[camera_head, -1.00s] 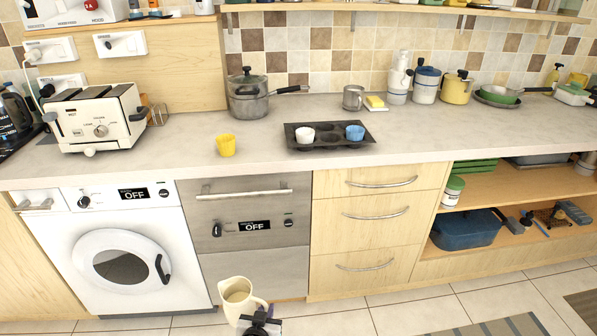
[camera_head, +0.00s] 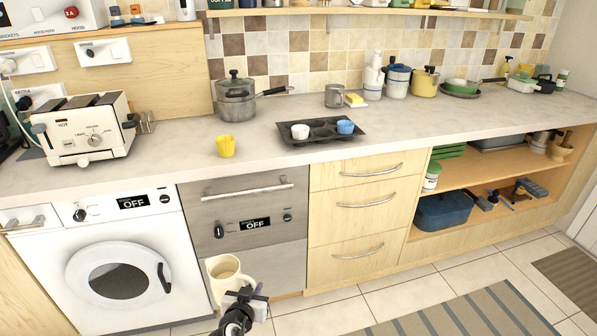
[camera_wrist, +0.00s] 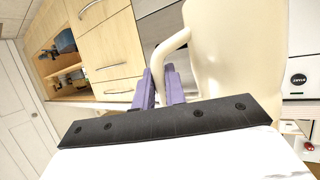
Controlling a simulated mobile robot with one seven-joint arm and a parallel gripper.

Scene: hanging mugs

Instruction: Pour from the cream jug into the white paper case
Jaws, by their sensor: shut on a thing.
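The cream jug (camera_head: 224,279) is in front of the grey oven door in the head view, below counter height and roughly upright. My gripper (camera_head: 245,297) is shut on its handle. In the wrist view the jug (camera_wrist: 235,60) fills the upper right, and the purple fingers (camera_wrist: 160,88) close at the handle. The white paper case (camera_head: 300,131) sits at the left of the dark muffin tray (camera_head: 322,143) on the counter, above and to the right of the jug in the picture. I cannot tell how full the jug is.
A blue case (camera_head: 345,127) sits in the tray's right side. A yellow case (camera_head: 225,146) stands alone on the counter, left of the tray. The toaster (camera_head: 85,130) is at the left and a lidded pot (camera_head: 236,98) is behind. The counter's front edge lies between jug and tray.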

